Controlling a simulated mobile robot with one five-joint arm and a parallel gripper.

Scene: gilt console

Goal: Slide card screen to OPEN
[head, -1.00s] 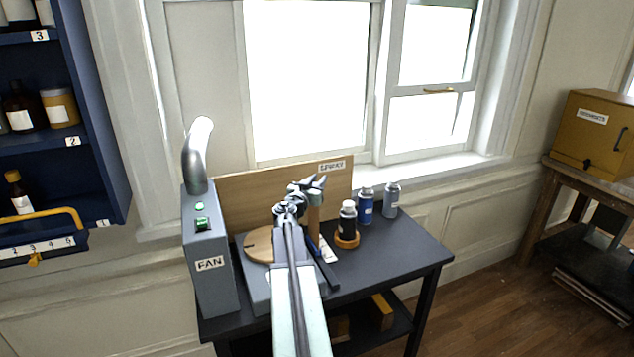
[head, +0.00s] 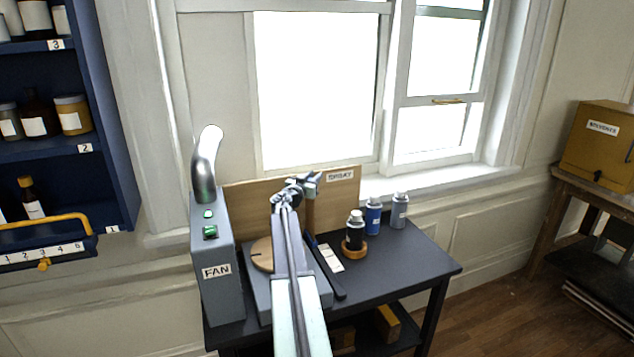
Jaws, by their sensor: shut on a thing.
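The card screen (head: 338,206) appears to be the tan upright board at the back of the dark table, below the window. A small white label sits at its top right; its text is too small to read surely. My gripper (head: 312,179) is at the board's upper edge, near its middle. It is shut on an upright tan piece that seems part of the screen; the jaws and my arm hide the exact contact. My arm also covers part of the grey base and the round wooden disc (head: 262,254).
A grey FAN box (head: 216,290) with a curved metal duct stands at left. A black bottle (head: 354,236) on a wooden ring, a blue can (head: 373,217) and a grey can (head: 399,212) stand at right. The table's front right (head: 410,270) is clear.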

